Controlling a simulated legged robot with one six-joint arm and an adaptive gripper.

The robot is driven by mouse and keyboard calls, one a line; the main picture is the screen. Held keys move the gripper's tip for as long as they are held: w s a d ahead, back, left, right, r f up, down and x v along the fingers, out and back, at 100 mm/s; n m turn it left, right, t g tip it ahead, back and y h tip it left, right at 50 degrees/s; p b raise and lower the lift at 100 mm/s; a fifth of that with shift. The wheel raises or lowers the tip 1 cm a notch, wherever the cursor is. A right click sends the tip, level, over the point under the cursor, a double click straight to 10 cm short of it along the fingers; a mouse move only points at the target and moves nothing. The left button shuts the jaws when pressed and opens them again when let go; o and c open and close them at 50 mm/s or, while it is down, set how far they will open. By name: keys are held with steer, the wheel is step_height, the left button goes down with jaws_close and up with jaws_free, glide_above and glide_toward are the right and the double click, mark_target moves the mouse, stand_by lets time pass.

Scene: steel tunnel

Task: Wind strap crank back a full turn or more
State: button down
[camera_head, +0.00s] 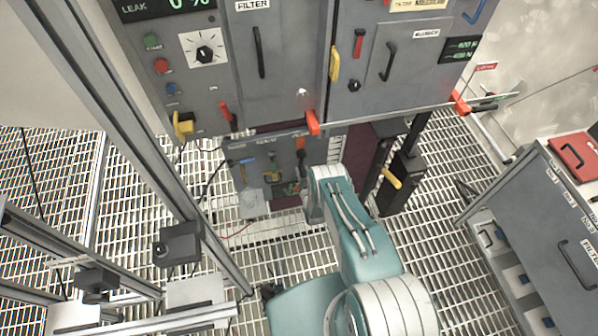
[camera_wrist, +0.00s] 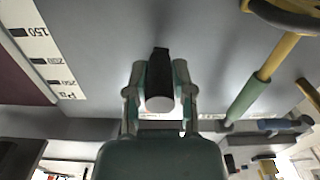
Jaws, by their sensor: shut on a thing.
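My gripper (camera_wrist: 159,88) is shut in the wrist view, its two fingers on either side of a short dark handle (camera_wrist: 160,58) with a pale round end. I take this handle to be the crank's grip, but the rest of the crank is hidden. In the head view my arm reaches down to the low tool panel (camera_head: 250,172), and its wrist hides the fingers and what they hold. A dark red strip, perhaps the strap, runs beside the panel (camera_head: 357,160). It may also be the dark red area at the left of the wrist view (camera_wrist: 18,70).
In the wrist view a yellow rod with a green sleeve (camera_wrist: 248,98) lies close at right, and a pressure scale (camera_wrist: 55,45) at left. A black post with a yellow handle (camera_head: 391,178) stands right of my arm.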

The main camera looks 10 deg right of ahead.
steer(key=d+r+n, duration=0.3)
steer(key=d+n, duration=0.3)
steer(key=n, duration=1)
steer(key=a+r+n, duration=0.3)
steer(key=r+n, duration=0.3)
steer(key=n, duration=1.1)
steer(key=shift+s+a, duration=0.2)
steer(key=shift+a, duration=0.2)
steer(key=shift+c, duration=2.4)
jaws_free()
steer(key=shift+w, duration=0.15)
steer(key=shift+r, duration=0.1)
